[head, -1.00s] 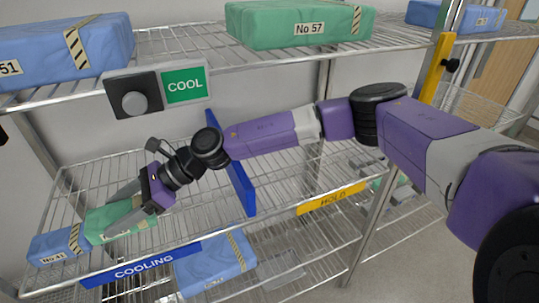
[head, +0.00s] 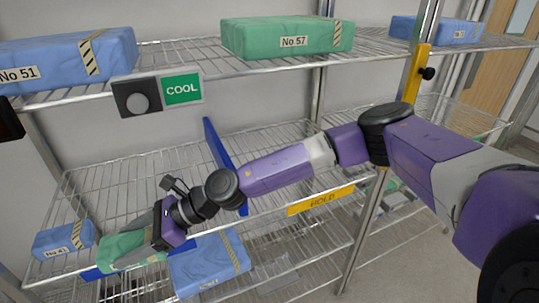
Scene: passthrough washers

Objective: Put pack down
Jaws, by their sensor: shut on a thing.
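My gripper (head: 137,242) is at the lower left of the head view, shut on a green pack (head: 118,251). The green pack is at the front edge of the middle shelf (head: 105,195) and covers most of the blue COOLING strip (head: 93,274). The gripper hides part of the pack, and I cannot tell whether its underside touches the shelf. A blue pack, No 41 (head: 62,240), lies on that shelf just left of the green pack.
A blue divider (head: 218,150) stands on the middle shelf, with bare wire beyond the arm. Another blue pack (head: 210,266) lies lower, right of the gripper. Above are packs No 51 (head: 65,62) and No 57 (head: 288,37), and a COOL sign (head: 182,89) with a knob.

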